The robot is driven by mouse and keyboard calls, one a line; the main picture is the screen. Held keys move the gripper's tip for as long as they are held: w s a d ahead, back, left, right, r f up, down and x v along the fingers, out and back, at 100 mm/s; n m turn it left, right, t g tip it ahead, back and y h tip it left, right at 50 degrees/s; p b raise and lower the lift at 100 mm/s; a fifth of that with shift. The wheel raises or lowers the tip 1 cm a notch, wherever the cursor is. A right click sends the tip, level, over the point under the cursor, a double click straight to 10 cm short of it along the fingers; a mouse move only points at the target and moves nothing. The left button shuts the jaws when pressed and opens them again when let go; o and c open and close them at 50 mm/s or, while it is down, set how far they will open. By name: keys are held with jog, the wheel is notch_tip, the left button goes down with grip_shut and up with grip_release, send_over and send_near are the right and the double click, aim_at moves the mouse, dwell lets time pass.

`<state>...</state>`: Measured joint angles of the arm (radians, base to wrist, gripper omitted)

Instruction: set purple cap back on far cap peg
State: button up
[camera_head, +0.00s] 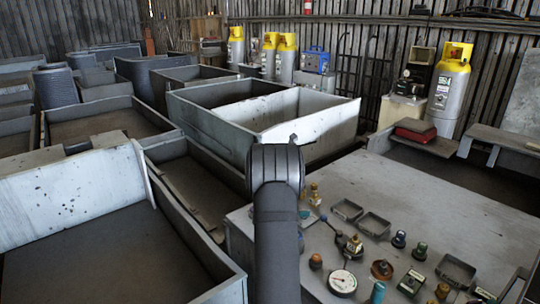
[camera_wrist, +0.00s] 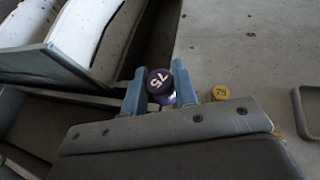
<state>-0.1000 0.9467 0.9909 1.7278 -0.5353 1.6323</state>
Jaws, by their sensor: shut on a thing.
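The purple cap (camera_wrist: 160,82), with a white 75 on its round top, is between the two blue fingers of my gripper (camera_wrist: 159,76) in the wrist view. The fingers are shut on it. A paler purple-and-white part shows just below it; I cannot tell whether it belongs to the cap. A yellow cap (camera_wrist: 221,92) with dark marks stands to the right of the right finger, apart from it. In the head view my arm hides the gripper's hold and the purple cap. I cannot make out the far cap peg in either view.
Open metal bins (camera_head: 215,125) lie left of and behind the bench. The bench's back right is clear.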

jog(key=shift+w+d+f+m+h, duration=0.15)
jog(key=shift+d+f, duration=0.3)
jog(key=shift+d, duration=0.15)
jog(key=shift+w+d+f+m+h, duration=0.15)
jog(key=shift+d+f, duration=0.25)
jog(key=shift+d, duration=0.2)
jog(key=shift+f, duration=2.2)
jog(key=shift+f, duration=0.15)
jog(key=shift+f, duration=0.35)
jog(key=shift+f, duration=1)
jog(key=o, duration=1.5)
